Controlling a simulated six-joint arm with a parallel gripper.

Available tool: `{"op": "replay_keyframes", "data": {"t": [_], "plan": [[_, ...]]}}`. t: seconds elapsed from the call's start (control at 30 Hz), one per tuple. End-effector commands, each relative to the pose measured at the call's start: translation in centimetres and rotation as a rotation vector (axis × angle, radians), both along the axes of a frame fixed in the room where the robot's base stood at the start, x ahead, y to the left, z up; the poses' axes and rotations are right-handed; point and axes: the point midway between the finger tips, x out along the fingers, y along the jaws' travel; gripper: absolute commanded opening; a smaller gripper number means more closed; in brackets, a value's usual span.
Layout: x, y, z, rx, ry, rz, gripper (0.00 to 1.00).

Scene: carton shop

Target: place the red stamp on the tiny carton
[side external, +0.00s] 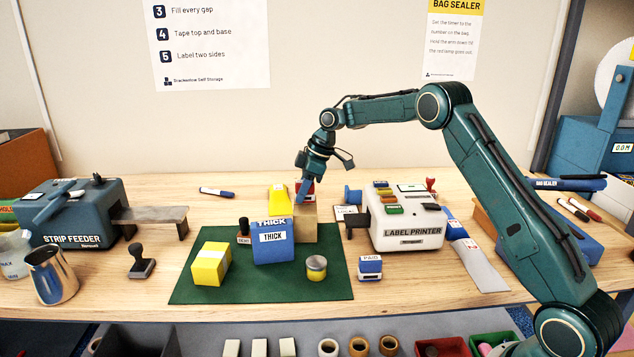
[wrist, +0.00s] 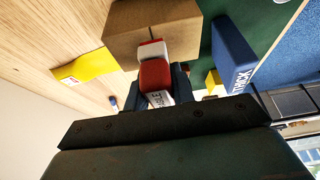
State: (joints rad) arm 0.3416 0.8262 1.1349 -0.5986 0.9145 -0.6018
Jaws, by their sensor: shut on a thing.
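My gripper (side external: 306,184) is shut on the red stamp (side external: 308,194), just above the small brown carton's top. The red stamp (wrist: 154,74) also shows between the fingers in the wrist view, with a white lettered side and a pale base edge towards the carton. The tiny carton (side external: 306,225) is plain brown cardboard and stands at the back of the green mat, partly hidden by the blue THICK box. It also shows beyond the stamp in the wrist view (wrist: 135,22). I cannot tell whether stamp and carton touch.
The blue THICK box (side external: 273,247) stands in front of the carton on the green mat (side external: 219,291). A yellow block (side external: 211,264) and small tin (side external: 316,268) are nearby. The label printer (side external: 405,222) stands right, and the strip feeder (side external: 80,214) left.

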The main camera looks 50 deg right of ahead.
Motion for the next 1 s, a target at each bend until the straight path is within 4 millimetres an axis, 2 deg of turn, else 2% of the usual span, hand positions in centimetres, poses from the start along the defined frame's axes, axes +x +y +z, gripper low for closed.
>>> {"op": "replay_keyframes", "data": {"t": [0.1,0.53,0.57,0.67,1.0], "plan": [[0.00,0.01,-0.74,-0.001,-0.001,0.000,0.02],[-0.01,-0.01,-1.13,-0.001,-0.001,0.001,0.02],[-0.01,-0.01,-1.17,-0.001,-0.001,0.001,0.27],[0.00,-0.02,-1.14,-0.001,-0.001,0.001,0.46],[0.01,-0.02,-1.04,-0.001,-0.001,0.000,0.47]]}}
